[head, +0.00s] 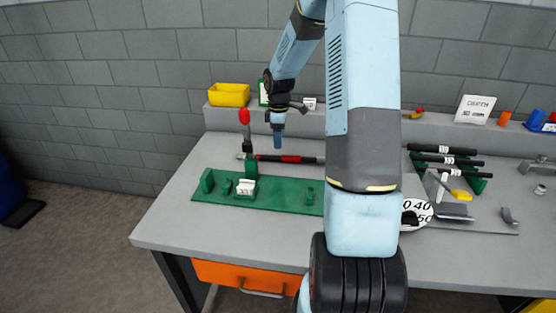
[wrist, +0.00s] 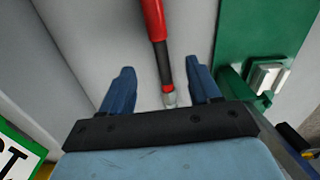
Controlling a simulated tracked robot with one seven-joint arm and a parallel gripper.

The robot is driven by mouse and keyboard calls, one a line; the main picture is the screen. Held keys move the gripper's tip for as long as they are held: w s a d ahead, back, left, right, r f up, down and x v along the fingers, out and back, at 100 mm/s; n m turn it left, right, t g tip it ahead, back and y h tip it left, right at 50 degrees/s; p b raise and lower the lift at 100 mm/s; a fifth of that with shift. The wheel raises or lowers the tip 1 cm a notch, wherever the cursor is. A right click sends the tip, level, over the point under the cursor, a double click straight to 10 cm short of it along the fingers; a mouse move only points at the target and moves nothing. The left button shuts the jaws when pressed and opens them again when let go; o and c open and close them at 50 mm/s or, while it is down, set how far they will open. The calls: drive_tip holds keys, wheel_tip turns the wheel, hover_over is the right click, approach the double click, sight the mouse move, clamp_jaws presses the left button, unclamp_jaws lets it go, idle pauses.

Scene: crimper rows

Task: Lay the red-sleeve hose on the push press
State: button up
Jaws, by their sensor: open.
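The red-sleeve hose (head: 290,159) is black with a red middle and a metal end. It lies on the bench behind a green base plate. The push press seems to be this green fixture (head: 225,193), with a red-knobbed lever (head: 244,117) and a white label; part of it is behind my arm. My gripper (head: 278,146) points down above the hose. In the wrist view its two blue fingers (wrist: 160,70) are open and apart. The hose (wrist: 155,30) runs between them, with its metal end near the palm. The green plate (wrist: 233,40) shows to the right.
A yellow bin (head: 229,95) stands on the back ledge. At right, a green rack holds several black hoses (head: 450,161) with white labels. Grey metal parts (head: 455,210) and a round numbered plate (head: 415,213) lie nearby. Bare bench lies left of the green plate.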

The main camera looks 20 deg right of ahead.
sight(281, 158)
drive_tip(key=shift+d+f, duration=0.15)
drive_tip(key=shift+f, duration=1.9)
drive_tip(key=shift+d+f, duration=0.1)
drive_tip(key=shift+f, duration=1.9)
drive_tip(key=shift+c, duration=0.3)
clamp_jaws()
